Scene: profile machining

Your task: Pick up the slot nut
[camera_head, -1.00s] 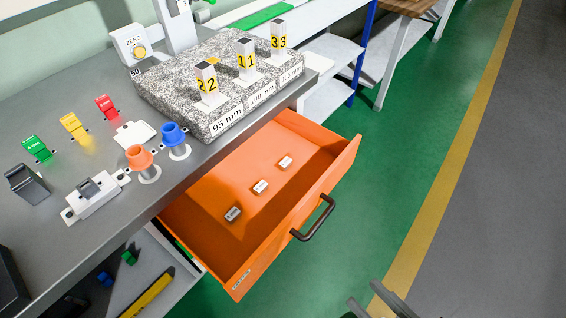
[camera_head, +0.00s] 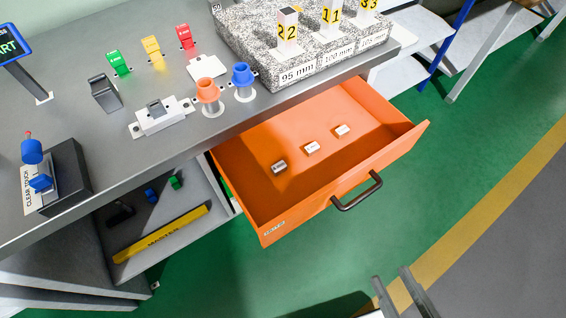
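Three small pale labelled blocks lie in a slanting row on the floor of the open orange drawer (camera_head: 395,150): a left one (camera_head: 279,167) with a darker face, a middle one (camera_head: 312,148) and a right one (camera_head: 342,131). I cannot tell which, if any, is the slot nut; their labels are too small to read. My gripper (camera_head: 392,275) shows at the bottom edge, over the green floor, in front of and below the drawer. Its two fingers are apart with nothing between them.
The drawer's dark handle (camera_head: 358,192) faces my gripper. Above the drawer, the grey bench (camera_head: 150,75) carries a granite block (camera_head: 262,55), an orange knob (camera_head: 208,92), a blue knob (camera_head: 243,77) and a small white fixture (camera_head: 160,117). A yellow bar (camera_head: 160,235) lies on the lower shelf.

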